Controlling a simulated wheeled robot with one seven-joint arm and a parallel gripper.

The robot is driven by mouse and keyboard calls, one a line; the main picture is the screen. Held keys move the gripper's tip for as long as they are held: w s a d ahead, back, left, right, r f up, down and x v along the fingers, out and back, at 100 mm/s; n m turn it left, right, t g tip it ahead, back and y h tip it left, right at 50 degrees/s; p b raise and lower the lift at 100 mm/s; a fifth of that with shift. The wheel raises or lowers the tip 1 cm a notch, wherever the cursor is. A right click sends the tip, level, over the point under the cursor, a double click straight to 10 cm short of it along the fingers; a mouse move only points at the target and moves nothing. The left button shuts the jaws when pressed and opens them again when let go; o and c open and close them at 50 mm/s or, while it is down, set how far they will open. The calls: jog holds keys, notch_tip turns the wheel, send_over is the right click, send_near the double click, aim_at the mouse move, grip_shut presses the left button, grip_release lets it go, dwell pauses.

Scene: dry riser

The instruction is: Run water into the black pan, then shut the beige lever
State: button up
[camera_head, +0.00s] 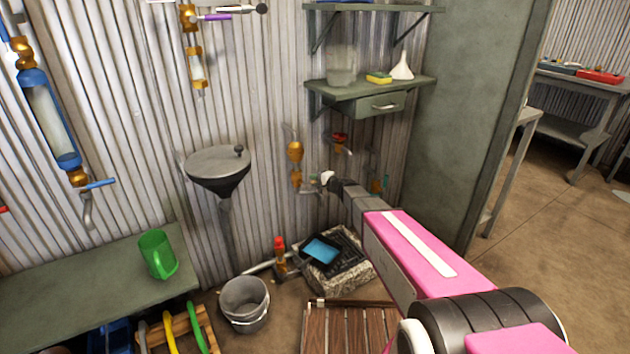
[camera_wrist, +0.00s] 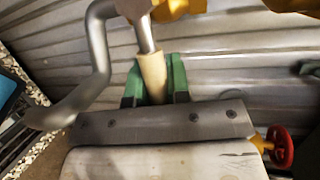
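The beige lever (camera_wrist: 152,76) stands between the two green fingers of my gripper (camera_wrist: 154,85) in the wrist view, and both fingers appear to touch it. A bent grey spout (camera_wrist: 98,55) comes down left of the lever. In the head view my gripper (camera_head: 322,180) is at the brass tap (camera_head: 296,165) on the corrugated wall, and the wrist hides part of it. The black pan (camera_head: 345,268) lies below on a speckled stone block (camera_head: 338,284). A light blue patch (camera_head: 321,250) shows in the pan; I cannot tell if it is water.
A red-handled valve (camera_head: 340,140) is right of the tap; a red knob (camera_wrist: 280,147) shows at lower right in the wrist view. A red-topped standpipe (camera_head: 280,255) and grey bucket (camera_head: 245,303) stand left of the block. A slatted wooden board (camera_head: 345,328) lies in front.

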jog(key=o, duration=0.4)
jog(key=v, duration=1)
jog(key=shift+s+d, duration=0.25)
jog(key=shift+d, duration=0.05)
jog(key=shift+s, duration=0.1)
